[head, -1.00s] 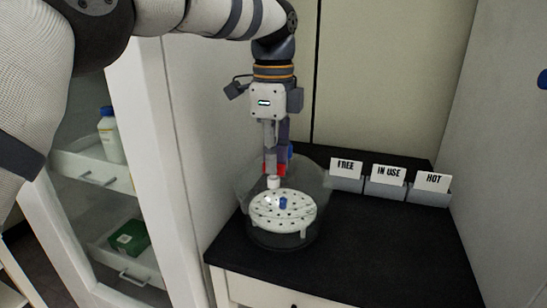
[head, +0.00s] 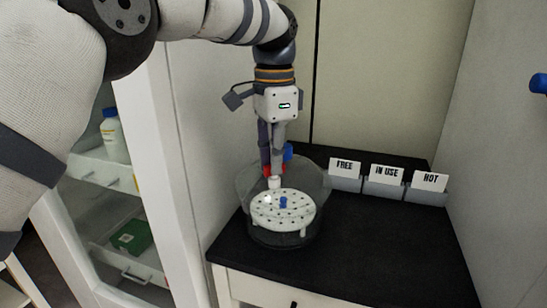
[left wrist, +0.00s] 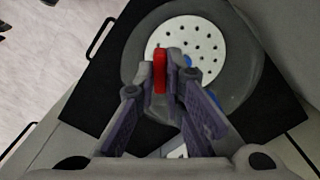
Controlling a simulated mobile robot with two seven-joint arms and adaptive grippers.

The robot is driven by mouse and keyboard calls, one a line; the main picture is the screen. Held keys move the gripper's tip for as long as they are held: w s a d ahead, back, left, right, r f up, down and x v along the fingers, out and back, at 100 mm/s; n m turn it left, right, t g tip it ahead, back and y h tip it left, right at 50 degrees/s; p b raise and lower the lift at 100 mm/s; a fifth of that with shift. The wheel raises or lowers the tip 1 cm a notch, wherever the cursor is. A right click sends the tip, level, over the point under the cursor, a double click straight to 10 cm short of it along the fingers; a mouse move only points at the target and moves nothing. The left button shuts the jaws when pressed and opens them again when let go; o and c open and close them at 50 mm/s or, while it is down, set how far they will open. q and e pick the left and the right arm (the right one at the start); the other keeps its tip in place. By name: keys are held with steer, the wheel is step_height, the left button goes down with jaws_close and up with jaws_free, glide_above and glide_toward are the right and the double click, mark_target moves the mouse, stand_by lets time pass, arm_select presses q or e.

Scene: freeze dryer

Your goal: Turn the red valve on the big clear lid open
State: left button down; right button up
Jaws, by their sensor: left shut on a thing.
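The clear round vessel (head: 253,226) with its big clear lid (head: 311,178) stands on the black worktop, with a white perforated plate (head: 266,221) inside. The red valve (head: 267,170) is on top of the lid. It also shows in the left wrist view as a red bar (left wrist: 160,72), lying lengthwise between my fingertips. My left gripper (head: 273,168) points down from above and is shut on the red valve. In the left wrist view its fingertips (left wrist: 161,75) are on both sides of it. My right gripper is out of view.
Three grey holders with cards FREE (head: 345,167), IN USE (head: 386,173) and HOT (head: 429,180) stand at the back right of the black worktop (head: 365,235). The worktop's front right is clear. A white cabinet with a bottle (head: 111,135) and green box (head: 131,237) is left.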

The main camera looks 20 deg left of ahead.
arm_select(q)
steer(key=n, duration=0.5)
steer(key=shift+f, duration=0.15)
steer(key=shift+n, duration=2.3)
steer(key=c, duration=1.7)
jaws_free()
step_height(320, 180, up, 8)
steer(key=shift+f, duration=0.25)
